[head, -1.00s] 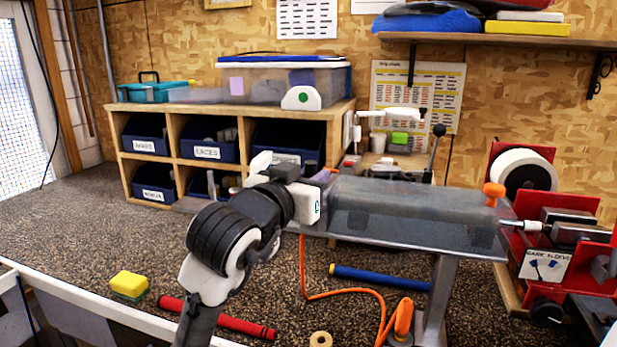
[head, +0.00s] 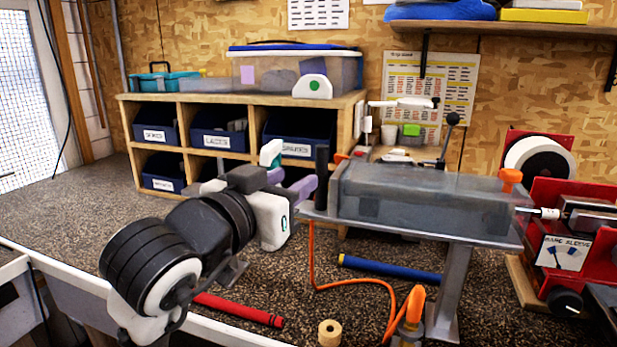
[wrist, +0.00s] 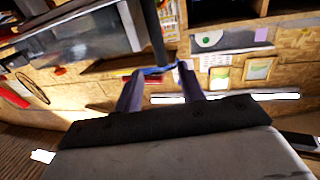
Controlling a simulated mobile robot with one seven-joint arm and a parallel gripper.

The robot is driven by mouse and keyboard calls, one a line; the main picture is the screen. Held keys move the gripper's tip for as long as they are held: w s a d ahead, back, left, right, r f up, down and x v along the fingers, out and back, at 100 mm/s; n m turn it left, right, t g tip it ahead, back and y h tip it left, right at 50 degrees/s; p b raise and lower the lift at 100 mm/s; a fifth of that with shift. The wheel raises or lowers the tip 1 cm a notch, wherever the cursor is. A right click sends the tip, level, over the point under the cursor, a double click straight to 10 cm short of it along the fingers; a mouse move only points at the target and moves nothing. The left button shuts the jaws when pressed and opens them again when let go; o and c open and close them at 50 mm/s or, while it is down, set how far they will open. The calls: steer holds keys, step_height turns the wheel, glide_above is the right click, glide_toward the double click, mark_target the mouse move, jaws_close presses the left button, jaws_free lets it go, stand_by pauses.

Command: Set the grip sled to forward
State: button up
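A grey, see-through trough (head: 420,200) stands on a metal post at centre right. An upright black handle (head: 322,165) is at its left end, with a small orange piece beside it; I cannot tell for sure that this is the grip sled's handle. My gripper (head: 300,182), with purple fingers, is just left of the handle. In the wrist view the fingers (wrist: 158,74) are apart, and the dark bar (wrist: 156,35) shows beyond and between their tips. I see nothing clamped; contact with the handle cannot be told.
A red vise machine (head: 560,215) stands at the right. A wooden cubby shelf (head: 250,104) with blue bins is behind my gripper. A blue grip (head: 390,270), a red grip (head: 238,310), a tape roll (head: 330,333) and an orange hose (head: 312,265) lie below.

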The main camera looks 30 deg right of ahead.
steer(key=shift+v, duration=1.9)
